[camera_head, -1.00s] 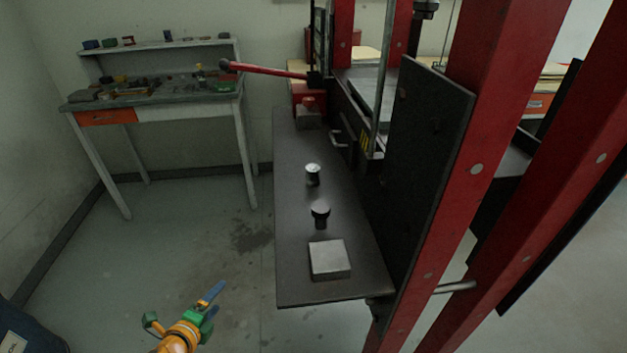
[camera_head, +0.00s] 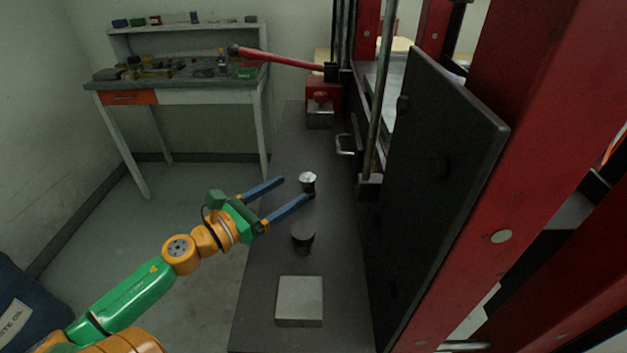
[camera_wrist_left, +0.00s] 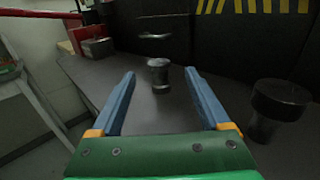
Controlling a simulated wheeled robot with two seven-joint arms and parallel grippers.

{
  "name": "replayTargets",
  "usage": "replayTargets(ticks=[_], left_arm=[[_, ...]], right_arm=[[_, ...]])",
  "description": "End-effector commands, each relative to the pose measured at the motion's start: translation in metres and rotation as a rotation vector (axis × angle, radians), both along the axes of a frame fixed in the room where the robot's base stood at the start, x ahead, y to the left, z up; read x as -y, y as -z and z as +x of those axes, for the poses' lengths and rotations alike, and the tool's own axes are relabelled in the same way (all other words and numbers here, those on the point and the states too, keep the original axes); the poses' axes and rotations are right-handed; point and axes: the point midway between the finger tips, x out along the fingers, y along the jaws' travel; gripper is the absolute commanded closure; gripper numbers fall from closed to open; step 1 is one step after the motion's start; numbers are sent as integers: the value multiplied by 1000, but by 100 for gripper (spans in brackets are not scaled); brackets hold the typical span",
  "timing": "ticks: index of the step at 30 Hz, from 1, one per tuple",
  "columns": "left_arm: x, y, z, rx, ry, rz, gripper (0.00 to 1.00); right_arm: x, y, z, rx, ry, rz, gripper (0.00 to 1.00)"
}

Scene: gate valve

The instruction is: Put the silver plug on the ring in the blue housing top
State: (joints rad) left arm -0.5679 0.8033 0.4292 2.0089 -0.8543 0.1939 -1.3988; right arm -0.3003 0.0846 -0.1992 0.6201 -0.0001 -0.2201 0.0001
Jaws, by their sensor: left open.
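The silver plug (camera_head: 308,180), a small round-topped piece, stands upright on the dark table. It also shows in the left wrist view (camera_wrist_left: 159,73), ahead of and between my fingers. My left gripper (camera_head: 296,188) is open and empty. Its two blue fingers point at the plug, with the tips close to it; I cannot tell whether they touch it. In the left wrist view my left gripper (camera_wrist_left: 158,73) has its fingers wide apart. No blue housing or ring can be made out. My right gripper is not in view.
A black round-topped plug (camera_head: 303,237) stands nearer on the dark table (camera_head: 262,300), with a grey square block (camera_head: 300,298) in front. A dark upright plate (camera_head: 435,190) and red press frame (camera_head: 540,150) bound the right side. A workbench (camera_head: 180,85) stands at the back left.

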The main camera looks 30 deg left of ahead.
Motion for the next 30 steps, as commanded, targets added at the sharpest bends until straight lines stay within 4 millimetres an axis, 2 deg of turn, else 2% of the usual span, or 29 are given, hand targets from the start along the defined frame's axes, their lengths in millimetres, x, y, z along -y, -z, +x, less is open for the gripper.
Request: replayTargets(ticks=[6, 9, 17, 20, 26, 27, 30], left_arm=[[6, -5, 35, 3, -1, -2, 20], [8, -3, 46, 1, -1, -2, 20], [10, 0, 50, -1, -1, -2, 20], [10, 0, 49, -2, -1, -3, 42], [10, 0, 49, -2, -1, -3, 96], [10, 0, 49, -2, -1, -3, 100], [10, 0, 49, -2, -1, -3, 100]], right_arm=[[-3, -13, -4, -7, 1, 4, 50], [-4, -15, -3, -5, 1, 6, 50], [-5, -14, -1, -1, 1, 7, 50], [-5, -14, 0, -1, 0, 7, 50], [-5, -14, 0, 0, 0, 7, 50], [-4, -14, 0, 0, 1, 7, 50], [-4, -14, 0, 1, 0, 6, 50]])
